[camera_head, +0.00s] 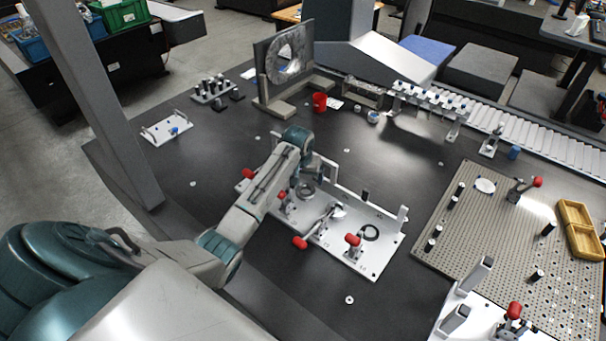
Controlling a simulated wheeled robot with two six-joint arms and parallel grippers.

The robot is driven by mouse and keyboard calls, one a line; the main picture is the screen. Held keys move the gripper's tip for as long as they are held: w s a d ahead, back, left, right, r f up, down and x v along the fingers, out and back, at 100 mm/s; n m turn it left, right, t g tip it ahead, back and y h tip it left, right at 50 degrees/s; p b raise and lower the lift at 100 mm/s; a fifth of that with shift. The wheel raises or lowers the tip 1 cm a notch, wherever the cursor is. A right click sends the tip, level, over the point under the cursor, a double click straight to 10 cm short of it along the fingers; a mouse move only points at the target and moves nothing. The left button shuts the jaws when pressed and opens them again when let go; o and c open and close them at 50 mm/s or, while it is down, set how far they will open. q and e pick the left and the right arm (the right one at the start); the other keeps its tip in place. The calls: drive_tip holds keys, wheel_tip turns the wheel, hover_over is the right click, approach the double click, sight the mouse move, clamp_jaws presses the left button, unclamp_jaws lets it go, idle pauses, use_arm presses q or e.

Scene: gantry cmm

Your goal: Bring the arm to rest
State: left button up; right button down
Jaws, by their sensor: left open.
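My left arm comes in from the lower left and reaches over the dark table (215,165). Its teal wrist is near the middle of the view, and my left gripper (306,171) points down beside the white fixture plate (378,262). The gripper is small and partly hidden by the wrist, but it is open, and I see nothing held in it. I cannot tell whether its tips touch anything. My right gripper is not in view.
The fixture plate carries red-handled clamps (352,240) and dark rings. A red cup (320,102) and an upright plate with a round part (291,55) stand behind. A perforated plate (490,235) and yellow tray (578,228) lie right. A grey pillar (100,100) rises left.

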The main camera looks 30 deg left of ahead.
use_arm(q)
drive_tip(key=shift+v, duration=1.05)
